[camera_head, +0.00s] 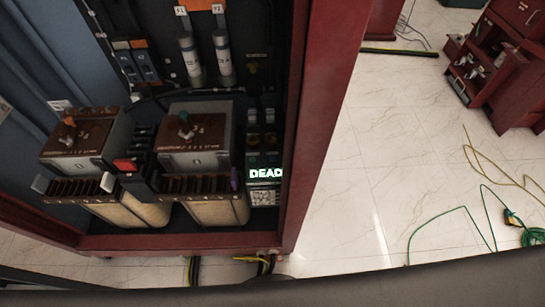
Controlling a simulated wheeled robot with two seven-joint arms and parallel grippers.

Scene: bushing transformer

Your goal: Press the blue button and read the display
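The display (266,173) is lit on a small dark unit at the lower right inside the open red cabinet. It shows bright pale green letters that read "DEAD". I cannot make out a blue button on or around this unit. A small purple part (235,179) sits just left of the display, but I cannot tell what it is. Neither of my grippers is in view.
The cabinet's red right post (312,130) stands beside the display. Two brown-topped transformers (194,136) and two grey cylinders (223,57) are inside. Green cable (443,212) lies on the pale floor at right. A red cabinet (490,60) stands upper right.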

